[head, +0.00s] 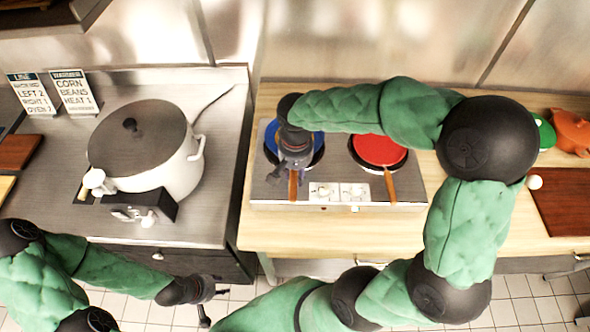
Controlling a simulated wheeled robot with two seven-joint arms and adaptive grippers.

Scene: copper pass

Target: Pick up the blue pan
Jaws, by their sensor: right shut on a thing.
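The blue pan (317,142) sits on the left burner of the two-burner hotplate, mostly hidden under my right arm and gripper. Its brown handle (293,187) points toward the front edge. My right gripper (292,172) reaches down over the pan from above and is shut on its handle. I cannot tell whether the pan is lifted off the burner. My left gripper (211,305) is at the lower left, low in front of the counters, empty, with its fingers apart.
A red pan (378,149) is on the right burner of the hotplate (340,192). A large lidded pot (175,172) stands on the steel counter at left, with two signs (73,92) behind. A cutting board (567,203), orange pot (571,130) and green item (544,131) are at right.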

